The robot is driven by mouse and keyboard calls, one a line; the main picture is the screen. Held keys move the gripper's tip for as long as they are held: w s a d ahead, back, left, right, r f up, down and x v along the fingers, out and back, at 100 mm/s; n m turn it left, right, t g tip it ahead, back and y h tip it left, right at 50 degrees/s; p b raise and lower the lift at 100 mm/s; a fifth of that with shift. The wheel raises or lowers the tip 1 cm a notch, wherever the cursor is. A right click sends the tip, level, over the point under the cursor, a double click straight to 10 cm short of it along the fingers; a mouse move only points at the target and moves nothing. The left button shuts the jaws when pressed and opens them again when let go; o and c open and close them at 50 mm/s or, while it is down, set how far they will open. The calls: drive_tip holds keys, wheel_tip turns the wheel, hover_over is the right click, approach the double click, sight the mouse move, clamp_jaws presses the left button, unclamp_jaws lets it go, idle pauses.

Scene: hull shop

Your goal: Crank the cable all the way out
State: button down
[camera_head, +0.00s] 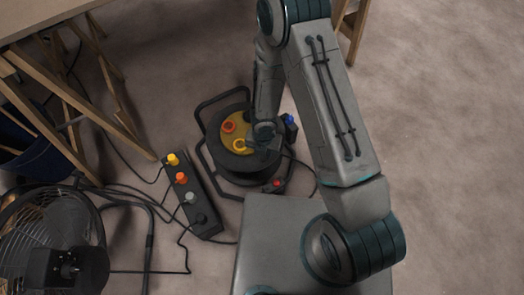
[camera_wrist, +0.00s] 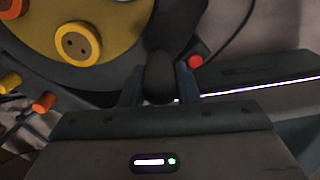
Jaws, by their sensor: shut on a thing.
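A cable reel stands on the floor in the head view, with a black tubular frame (camera_head: 203,128) and a yellow disc (camera_head: 229,135) on its drum. The disc has an orange socket (camera_head: 229,127) and a yellow socket (camera_head: 239,145). My gripper (camera_head: 265,134) is at the right side of the disc. In the wrist view my gripper (camera_wrist: 160,84) is shut on a dark rounded crank knob (camera_wrist: 160,72), one finger on each side. The yellow disc (camera_wrist: 110,45) is beyond it at the upper left. My arm and gripper hide part of the drum; how much cable is wound cannot be told.
A power strip (camera_head: 187,207) with several coloured plugs lies left of the reel. Black cables (camera_head: 130,190) run across the floor. A fan (camera_head: 45,225) stands at lower left, below a trestle table (camera_head: 45,12). Open floor (camera_head: 450,120) lies to the right.

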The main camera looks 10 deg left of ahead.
drive_tip(key=shift+w+d, duration=0.1)
drive_tip(key=shift+d, duration=0.1)
drive_tip(key=c, duration=1.1)
unclamp_jaws()
drive_tip(key=shift+a, duration=0.1)
drive_tip(key=shift+r, duration=0.3)
wheel_tip(320, 180, up, 13)
drive_tip(key=p, duration=0.8)
drive_tip(key=shift+r+p, duration=0.15)
drive_tip(key=shift+p, duration=0.25)
